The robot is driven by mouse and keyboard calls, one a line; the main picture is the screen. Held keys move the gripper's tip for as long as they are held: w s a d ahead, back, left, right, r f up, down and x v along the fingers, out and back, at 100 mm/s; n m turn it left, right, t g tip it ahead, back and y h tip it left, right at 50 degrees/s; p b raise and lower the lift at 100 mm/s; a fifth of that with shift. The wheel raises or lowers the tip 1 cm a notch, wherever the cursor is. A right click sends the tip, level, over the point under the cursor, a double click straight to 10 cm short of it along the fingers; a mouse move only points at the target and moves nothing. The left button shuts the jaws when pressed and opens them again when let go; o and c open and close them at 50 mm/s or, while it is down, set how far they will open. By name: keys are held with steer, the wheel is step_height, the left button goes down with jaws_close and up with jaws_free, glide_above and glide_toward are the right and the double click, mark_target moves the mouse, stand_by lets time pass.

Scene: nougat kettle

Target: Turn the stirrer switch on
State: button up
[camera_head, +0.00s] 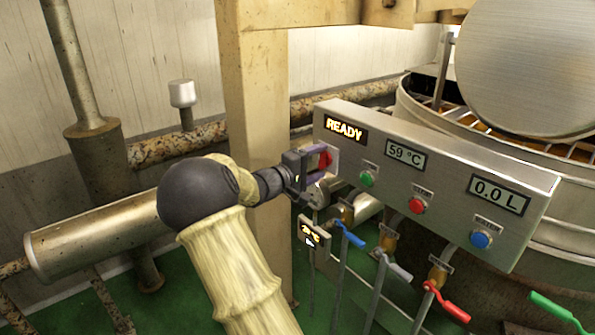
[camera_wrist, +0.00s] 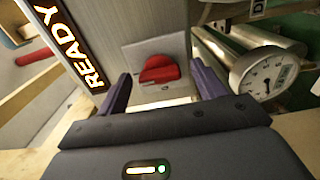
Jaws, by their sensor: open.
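The stirrer switch appears to be the red rotary knob (camera_wrist: 159,69) on a square metal plate (camera_wrist: 150,50) in the wrist view. It sits at the left end of the control panel (camera_head: 440,185), and its red edge shows in the head view (camera_head: 324,160). My gripper (camera_wrist: 160,88) is open, with one purple finger on each side of the knob. The fingers appear apart from the knob, with nothing held between them. In the head view my gripper (camera_head: 318,162) is at the panel's left end and partly hides the knob.
The panel has a lit READY display (camera_head: 346,127), and green (camera_head: 367,179), red (camera_head: 417,205) and blue (camera_head: 480,239) buttons. A round gauge (camera_wrist: 267,75) is close to the right finger. Valve levers with coloured handles stand below the panel. A beige post (camera_head: 258,120) stands behind my wrist.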

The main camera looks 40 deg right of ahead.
steer(key=s+a+p, duration=0.1)
steer(key=a+p, duration=0.1)
steer(key=a, duration=1.5)
steer(key=shift+s, duration=0.2)
steer(key=shift+f, duration=0.1)
steer(key=s+a+f+g+y, duration=0.2)
steer(key=s+f+y, duration=0.6)
steer(key=s+f, duration=0.25)
steer(key=s+a+f+t+y, duration=0.2)
steer(key=s+a+y, duration=0.25)
steer(key=a, duration=0.25)
steer(key=s+a+f+t+y, duration=0.1)
steer(key=s+a+y, duration=0.35)
steer(key=a, duration=0.25)
step_height(320, 180, up, 30)
steer(key=y+p, duration=0.1)
steer(key=p, duration=2.9)
steer(key=shift+w+a+m, duration=0.15)
steer(key=shift+w+m, duration=0.25)
